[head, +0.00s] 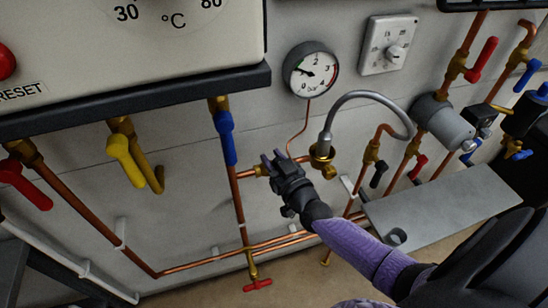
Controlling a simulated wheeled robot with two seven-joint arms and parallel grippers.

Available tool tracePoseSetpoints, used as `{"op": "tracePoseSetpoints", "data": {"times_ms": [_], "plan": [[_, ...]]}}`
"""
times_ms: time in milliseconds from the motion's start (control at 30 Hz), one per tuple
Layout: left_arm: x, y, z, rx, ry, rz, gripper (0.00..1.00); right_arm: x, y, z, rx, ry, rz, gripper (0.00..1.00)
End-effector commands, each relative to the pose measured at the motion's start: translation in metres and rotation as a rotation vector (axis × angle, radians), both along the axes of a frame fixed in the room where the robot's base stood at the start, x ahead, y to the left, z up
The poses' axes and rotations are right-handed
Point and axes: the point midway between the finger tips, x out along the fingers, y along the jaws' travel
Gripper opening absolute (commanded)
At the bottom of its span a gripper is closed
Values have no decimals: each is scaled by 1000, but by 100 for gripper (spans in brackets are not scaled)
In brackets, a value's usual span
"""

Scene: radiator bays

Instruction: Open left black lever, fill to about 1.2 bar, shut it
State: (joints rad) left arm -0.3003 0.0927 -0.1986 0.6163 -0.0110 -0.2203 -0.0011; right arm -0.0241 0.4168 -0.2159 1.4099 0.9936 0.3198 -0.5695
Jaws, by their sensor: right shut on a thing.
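My right gripper (273,163) reaches in from the lower right. It is shut at the brass valve (261,171) left of the silver filling hose (366,95). The left black lever is hidden in or behind the dark jaws, so its angle cannot be told. The right black lever (379,174) hangs tilted on the copper pipe to the right, apart from the gripper. The round pressure gauge (311,70) is above; its needle points left and up, roughly near 1, too small to read exactly. My left gripper is not in view.
A blue lever (226,136) is close left of the gripper, with a yellow lever (127,160) and red lever (22,184) farther left. A grey shelf (440,207) is at the right. A red tap (258,285) is low on the pipe.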

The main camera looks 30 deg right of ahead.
Motion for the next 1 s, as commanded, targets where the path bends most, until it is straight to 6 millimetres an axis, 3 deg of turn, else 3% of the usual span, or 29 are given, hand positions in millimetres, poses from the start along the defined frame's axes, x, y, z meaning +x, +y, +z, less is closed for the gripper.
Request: {"op": "tracePoseSetpoints", "data": {"times_ms": [500,1000], "plan": [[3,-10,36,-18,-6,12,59,5,24,-3,-287,73,1,0],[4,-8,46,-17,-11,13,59,8,36,-12,-468,117,2,0]]}}
